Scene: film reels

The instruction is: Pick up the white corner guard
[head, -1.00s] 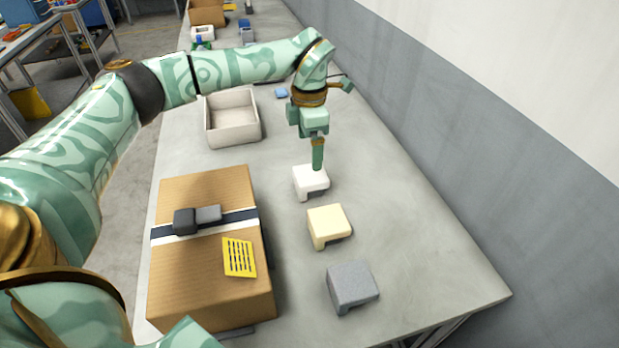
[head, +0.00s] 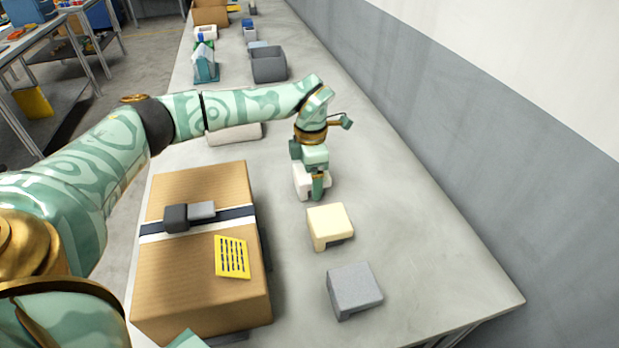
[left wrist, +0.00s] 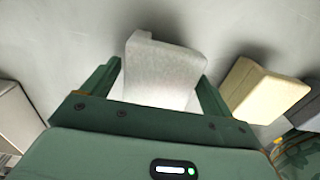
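The white corner guard (head: 302,181) stands on the grey table, partly hidden behind my left gripper (head: 316,190) in the head view. In the left wrist view the guard (left wrist: 165,72) lies between the two green fingers of the gripper (left wrist: 158,85). The fingers are apart, one on each side of it, with a narrow gap at the left finger. I cannot tell whether the right finger touches it. My right gripper is not in view.
A cream corner guard (head: 329,224) and a grey one (head: 354,289) stand nearer on the table. A taped cardboard box (head: 195,275) is at the left. A white tray (head: 235,136) and a dark grey bin (head: 269,66) are farther back. The table's right side is clear.

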